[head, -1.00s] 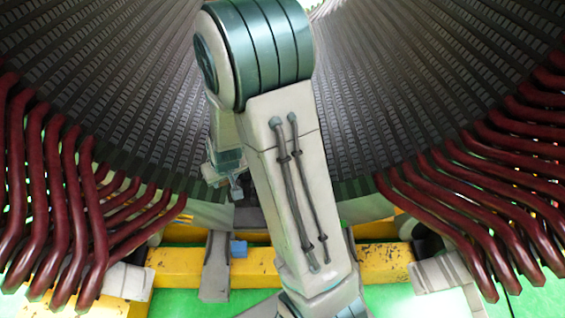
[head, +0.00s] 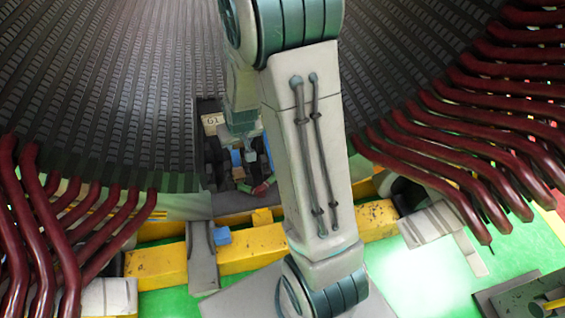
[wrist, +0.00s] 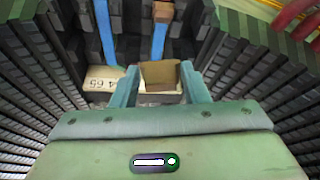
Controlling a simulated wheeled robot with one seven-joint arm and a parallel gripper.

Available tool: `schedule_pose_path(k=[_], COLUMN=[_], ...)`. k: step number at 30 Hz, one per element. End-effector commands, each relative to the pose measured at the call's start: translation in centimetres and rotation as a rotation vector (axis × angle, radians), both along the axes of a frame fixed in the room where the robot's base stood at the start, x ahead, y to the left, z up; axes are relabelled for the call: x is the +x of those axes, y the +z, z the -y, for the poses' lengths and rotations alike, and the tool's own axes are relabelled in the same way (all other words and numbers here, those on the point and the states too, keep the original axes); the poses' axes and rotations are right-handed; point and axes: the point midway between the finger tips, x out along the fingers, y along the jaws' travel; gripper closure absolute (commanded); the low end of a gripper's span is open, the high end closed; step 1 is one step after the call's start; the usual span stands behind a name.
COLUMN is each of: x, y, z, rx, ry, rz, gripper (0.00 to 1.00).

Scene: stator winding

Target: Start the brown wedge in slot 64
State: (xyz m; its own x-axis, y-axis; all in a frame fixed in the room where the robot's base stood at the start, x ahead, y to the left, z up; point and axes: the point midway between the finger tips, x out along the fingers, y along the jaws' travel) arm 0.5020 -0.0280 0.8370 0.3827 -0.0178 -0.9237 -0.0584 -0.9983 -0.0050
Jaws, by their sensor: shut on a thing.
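The brown wedge (wrist: 160,75) is between the two teal fingers of my gripper (wrist: 162,88) in the wrist view, with its end face toward the camera. My gripper is shut on it. Beyond it are dark stator slots (wrist: 75,60). A pale label (wrist: 103,84) with "64" and "65" lies left of the wedge; its right part is hidden behind the finger. In the head view my gripper (head: 246,150) is small beside my arm, in front of the dark slots, and the wedge cannot be made out. Whether the wedge touches slot 64 cannot be told.
Blue strips (wrist: 159,42) run in the slots ahead, one with a brown end. Dark toothed core walls close in on both sides. Dark red coil ends (head: 480,150) flank the bore. A yellow beam (head: 255,248) crosses below, with a blue block (head: 221,236) by it.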

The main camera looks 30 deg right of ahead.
Motion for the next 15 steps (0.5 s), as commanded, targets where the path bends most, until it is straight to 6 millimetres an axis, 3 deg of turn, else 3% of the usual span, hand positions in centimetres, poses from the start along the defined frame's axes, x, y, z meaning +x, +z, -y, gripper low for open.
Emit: schedule_pose_path(k=[1, 3, 15], x=[0.0, -0.2, -1.5], y=[-2.4, -3.9, -10.6], z=[1.1, 2.4, 9.3], rx=[0.001, 0.002, 0.001], ry=[-0.023, -0.049, -0.191], rz=[0.002, 0.001, 0.002], gripper=[0.82, 0.82, 0.82])
